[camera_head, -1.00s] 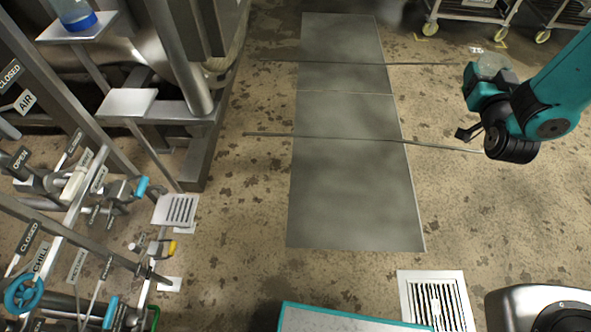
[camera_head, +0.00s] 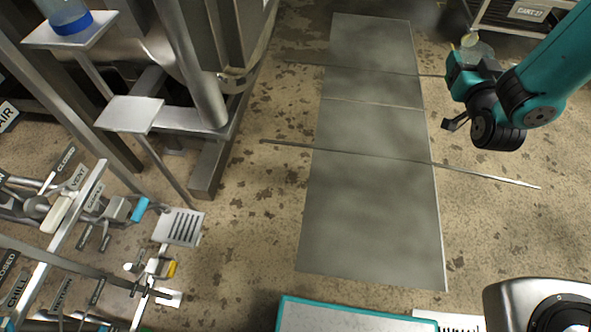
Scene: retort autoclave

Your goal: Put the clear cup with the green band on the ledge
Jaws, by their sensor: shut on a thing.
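My gripper (camera_head: 468,66) is at the upper right, above the floor, shut on a clear cup (camera_head: 480,47). Only the cup's upper part shows past the gripper, and no green band can be made out. A small white ledge (camera_head: 128,114) on a thin post stands empty at the left, far from my gripper. A higher white ledge (camera_head: 92,33) at the upper left bears a clear container with a blue band (camera_head: 66,15).
Valve pipes with labels and a blue handle (camera_head: 140,208) crowd the lower left. Steel vessel framework (camera_head: 208,170) stands behind the empty ledge. Grey floor plates (camera_head: 375,200) lie in the open middle. A wheeled rack (camera_head: 505,18) is at the top right.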

